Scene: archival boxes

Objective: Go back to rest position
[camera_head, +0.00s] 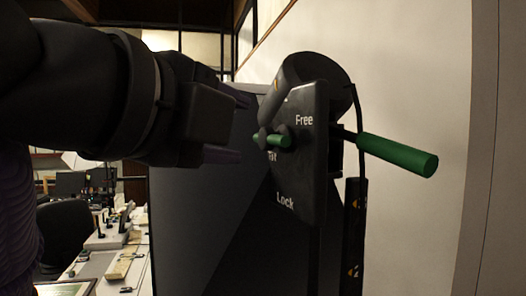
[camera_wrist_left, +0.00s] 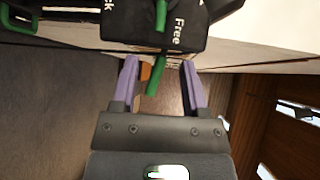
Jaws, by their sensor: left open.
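My left gripper (camera_head: 242,126) comes in from the left in the head view, with its two purple fingers apart and pointing at a black panel (camera_head: 310,175) marked "Free" and "Lock". A small green-tipped lever (camera_head: 279,140) sits on the panel just right of the fingertips. In the wrist view the open fingers (camera_wrist_left: 160,65) show nothing gripped between them. The panel (camera_wrist_left: 190,38) lies beyond the fingertips there, and a green bar (camera_wrist_left: 155,76) shows in the gap between the fingers. My right gripper is in neither view.
A green handle (camera_head: 398,154) sticks out right of the panel. A large dark cabinet face (camera_head: 200,230) stands behind the gripper. A pale wall (camera_head: 420,60) is at right. A cluttered desk (camera_head: 110,265) and dark chair (camera_head: 63,235) are at lower left.

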